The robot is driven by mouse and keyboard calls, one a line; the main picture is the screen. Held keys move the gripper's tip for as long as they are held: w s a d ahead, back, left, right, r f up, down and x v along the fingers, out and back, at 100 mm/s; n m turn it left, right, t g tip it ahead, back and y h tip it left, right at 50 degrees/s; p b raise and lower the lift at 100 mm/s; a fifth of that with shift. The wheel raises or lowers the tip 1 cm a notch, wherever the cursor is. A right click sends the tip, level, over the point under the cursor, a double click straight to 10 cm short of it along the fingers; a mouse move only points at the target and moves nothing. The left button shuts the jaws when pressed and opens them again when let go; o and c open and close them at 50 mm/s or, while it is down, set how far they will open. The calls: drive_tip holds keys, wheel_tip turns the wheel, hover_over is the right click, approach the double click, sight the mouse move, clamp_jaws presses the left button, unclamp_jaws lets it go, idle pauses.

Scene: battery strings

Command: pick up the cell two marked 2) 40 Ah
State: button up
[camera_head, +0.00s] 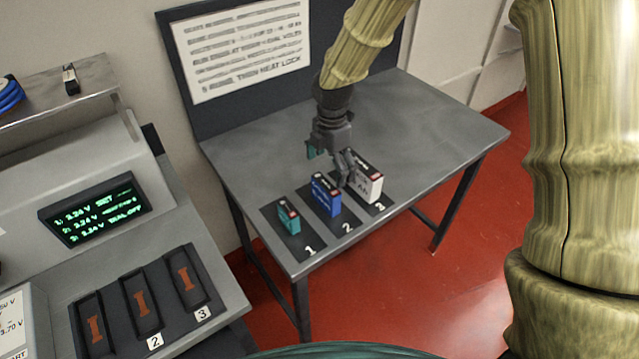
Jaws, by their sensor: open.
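A blue cell (326,197) stands upright on the middle dark pad marked 2 (343,218), near the table's front edge. Its own print is too small to read. A smaller teal cell (288,216) stands to its left on the pad marked 1 (301,243). My gripper (330,164) is open and points down just behind and above the blue and white cells. Its right finger overlaps the gap between those two in this view. Nothing shows between the fingers.
The grey table (430,120) is bare behind and right of the cells. At left is a bench with several dark slots (142,305) and a lit green-text display (95,212). A notice board (245,45) stands behind the table.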

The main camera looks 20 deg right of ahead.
sight(328, 185)
drive_tip(key=shift+w+d+f, duration=0.1)
drive_tip(key=shift+w+f, duration=0.05)
drive_tip(key=shift+f, duration=0.2)
drive_tip(key=shift+s+f+p, duration=0.4)
drive_tip(key=shift+f+p, duration=0.05)
drive_tip(key=shift+f, duration=0.35)
drive_tip(key=shift+a+f, duration=0.2)
drive_tip(key=shift+f, duration=0.15)
drive_tip(key=shift+w+a+f+p, duration=0.1)
drive_tip(key=shift+w+f+p, duration=0.1)
drive_tip(key=shift+f, duration=0.4)
drive_tip(key=shift+w+f+p, duration=0.1)
drive_tip(key=shift+w+f, duration=0.05)
drive_tip(key=shift+f, duration=0.4)
drive_tip(key=shift+s, duration=0.25)
drive_tip(key=shift+a+f+p, duration=0.1)
drive_tip(key=shift+f+p, duration=0.25)
drive_tip(key=shift+p, duration=0.1)
drive_tip(key=shift+w+a+f+p, duration=0.1)
drive_tip(key=shift+f+p, duration=0.3)
drive_tip(key=shift+f, duration=0.25)
drive_tip(key=shift+w+a+f+p, duration=0.1)
drive_tip(key=shift+f+p, duration=0.25)
drive_tip(key=shift+f, duration=0.25)
drive_tip(key=shift+s+f, duration=0.1)
drive_tip(key=shift+f, duration=0.9)
drive_tip(key=c, duration=1.2)
